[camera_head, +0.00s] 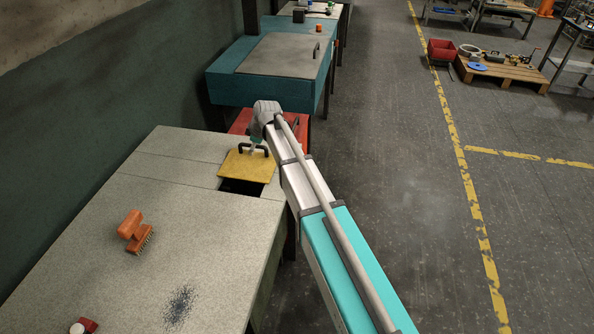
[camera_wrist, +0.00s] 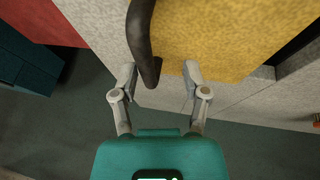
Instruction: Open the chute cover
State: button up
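The chute cover is a yellow plate (camera_head: 247,167) on the grey bench top, also seen in the wrist view (camera_wrist: 225,35). A dark gap (camera_head: 241,187) shows along its near edge, so part of the opening is uncovered. A black curved handle (camera_head: 268,150) stands on the cover's far side. In the wrist view the handle (camera_wrist: 143,38) reaches down between my fingertips. My gripper (camera_wrist: 160,75) has its fingers apart on either side of the handle's end, with space visible at the right finger. In the head view, my arm partly hides the gripper (camera_head: 253,146).
An orange brush (camera_head: 135,231) and a patch of dark filings (camera_head: 179,306) are on the near bench top. A red and white object (camera_head: 83,326) sits at the bench's near edge. A teal cabinet (camera_head: 228,88) stands beyond.

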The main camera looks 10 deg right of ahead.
jog(key=s, duration=0.2)
jog(key=s+a, duration=0.1)
jog(key=s, duration=0.1)
jog(key=s+a, duration=0.1)
jog(key=s, duration=0.1)
jog(key=shift+s+d+r+p, duration=0.1)
jog(key=shift+r+p, duration=0.5)
jog(key=p+v, duration=1.2)
jog(key=v, duration=0.1)
jog(key=s+d+f+m+g+h+b, duration=0.1)
jog(key=s+d+f+m+h+b, duration=0.1)
jog(key=s+d+f+m+b, duration=0.4)
jog(key=shift+s+d+f+m+g, duration=0.5)
jog(key=shift+s+d+m, duration=0.3)
jog(key=shift+s+d, duration=1.5)
jog(key=shift+w, duration=0.15)
notch_tip(320, 180, up, 7)
jog(key=n+t+y+p, duration=0.2)
jog(key=n+p, duration=0.3)
jog(key=n, duration=0.3)
send_over(250, 170)
jog(key=s+d, duration=0.3)
jog(key=d, duration=0.1)
jog(key=shift+w+d+f, duration=0.15)
jog(key=shift+w+f, duration=0.05)
